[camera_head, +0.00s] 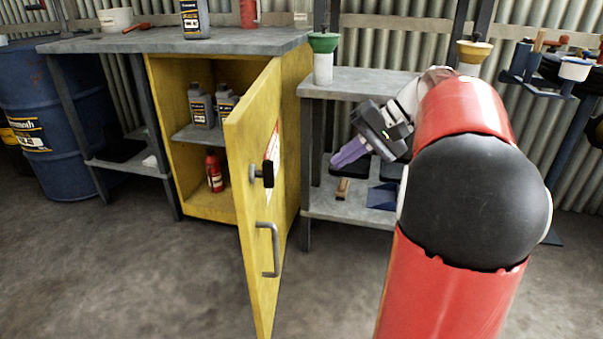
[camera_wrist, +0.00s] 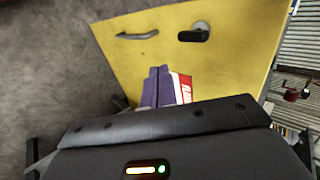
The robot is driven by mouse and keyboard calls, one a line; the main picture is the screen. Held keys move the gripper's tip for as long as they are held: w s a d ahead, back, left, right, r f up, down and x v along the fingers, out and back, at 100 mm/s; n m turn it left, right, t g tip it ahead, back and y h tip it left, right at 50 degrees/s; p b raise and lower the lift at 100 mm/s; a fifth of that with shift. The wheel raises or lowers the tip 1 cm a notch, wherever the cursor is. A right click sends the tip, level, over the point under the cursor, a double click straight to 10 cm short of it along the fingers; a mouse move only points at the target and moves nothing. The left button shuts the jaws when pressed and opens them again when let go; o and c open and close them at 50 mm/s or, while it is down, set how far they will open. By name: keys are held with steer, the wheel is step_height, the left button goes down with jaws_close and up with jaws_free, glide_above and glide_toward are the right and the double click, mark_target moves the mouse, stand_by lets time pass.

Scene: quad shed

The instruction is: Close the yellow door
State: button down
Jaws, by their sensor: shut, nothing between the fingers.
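The yellow door (camera_head: 257,200) stands wide open, swung out toward me from the yellow cabinet (camera_head: 167,110). A grey bar handle (camera_head: 272,250) and a black knob (camera_head: 263,173) are on its face. In the wrist view the door (camera_wrist: 235,65) fills the upper middle, with its handle (camera_wrist: 137,35) and black knob (camera_wrist: 193,35) near the top. My gripper (camera_head: 338,163) is to the right of the door in the head view, its purple fingers together and empty. The fingers also show in the wrist view (camera_wrist: 156,85), in front of the door's red and white label. Whether they touch the door I cannot tell.
Bottles (camera_head: 203,105) and a red bottle (camera_head: 214,172) stand inside the cabinet. A grey worktop (camera_head: 230,41) lies over it. A low shelf unit (camera_head: 340,212) stands right of the door, behind my gripper. A blue drum (camera_head: 55,120) is at left. The floor in front is clear.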

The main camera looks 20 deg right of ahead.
steer(key=a+r+b+x, duration=0.1)
steer(key=r+x, duration=0.1)
steer(key=x, duration=1)
steer(key=shift+w+a+f, duration=0.2)
steer(key=shift+w+a, duration=0.25)
steer(key=shift+a, duration=0.1)
